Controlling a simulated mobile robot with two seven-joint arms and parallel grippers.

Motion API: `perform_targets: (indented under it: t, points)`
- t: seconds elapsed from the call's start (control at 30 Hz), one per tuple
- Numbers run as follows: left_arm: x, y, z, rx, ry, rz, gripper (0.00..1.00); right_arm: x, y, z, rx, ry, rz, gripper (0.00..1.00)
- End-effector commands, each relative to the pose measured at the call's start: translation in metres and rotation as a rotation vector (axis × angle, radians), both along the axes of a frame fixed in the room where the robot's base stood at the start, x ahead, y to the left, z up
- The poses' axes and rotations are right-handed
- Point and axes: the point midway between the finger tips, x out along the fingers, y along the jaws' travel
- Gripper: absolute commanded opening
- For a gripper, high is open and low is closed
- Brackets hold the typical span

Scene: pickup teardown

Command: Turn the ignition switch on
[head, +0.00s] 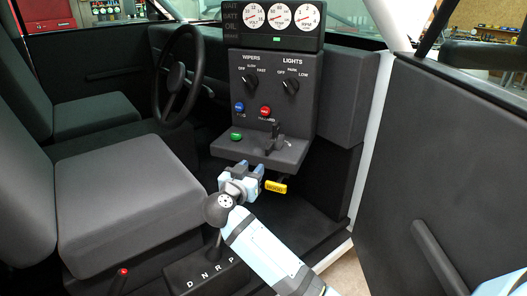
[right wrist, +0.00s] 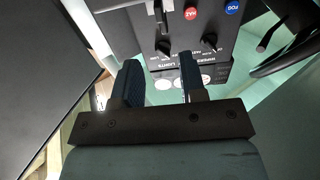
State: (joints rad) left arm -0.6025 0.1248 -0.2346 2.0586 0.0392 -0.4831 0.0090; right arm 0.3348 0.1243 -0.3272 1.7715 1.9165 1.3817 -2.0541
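The dark dash console (head: 270,95) stands in the middle of the head view. A small black upright lever or key-like part (head: 274,131) rises from its lower shelf; I take it for the ignition switch, but no label on it is readable. My right gripper (head: 253,168) is below the shelf's front edge, lower and left of that part. In the right wrist view the gripper (right wrist: 157,85) has its two fingers apart with nothing between them. The console shows upside down beyond them, with a black lever (right wrist: 160,12) near the top. My left gripper is not seen.
A yellow HOOD handle (head: 276,187) is just right of my right gripper. A round shifter knob (head: 219,208) is close by its wrist. Wiper knob (head: 248,81), lights knob (head: 291,85), blue button (head: 239,107), red button (head: 265,112) and green button (head: 236,134) surround the area.

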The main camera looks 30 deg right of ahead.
Motion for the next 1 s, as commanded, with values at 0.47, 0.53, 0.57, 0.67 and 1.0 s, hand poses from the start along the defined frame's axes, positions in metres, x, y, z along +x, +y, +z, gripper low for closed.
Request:
perform_targets:
  t: [0.47,0.53,0.57,0.67,1.0]
  points:
    - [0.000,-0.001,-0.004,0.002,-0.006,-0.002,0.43,0.053,-0.078,0.000,-0.003,-0.002,-0.001,0.38]
    - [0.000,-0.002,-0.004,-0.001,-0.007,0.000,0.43,0.057,-0.084,0.000,-0.003,-0.003,-0.001,0.38]
    - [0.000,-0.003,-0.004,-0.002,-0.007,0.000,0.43,0.059,-0.086,0.000,-0.002,-0.003,-0.001,0.38]
    - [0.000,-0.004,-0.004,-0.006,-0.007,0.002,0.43,0.062,-0.090,0.000,0.000,-0.001,-0.001,0.38]
    - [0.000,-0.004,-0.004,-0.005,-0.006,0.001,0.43,0.063,-0.092,0.000,-0.001,-0.002,0.000,0.29]
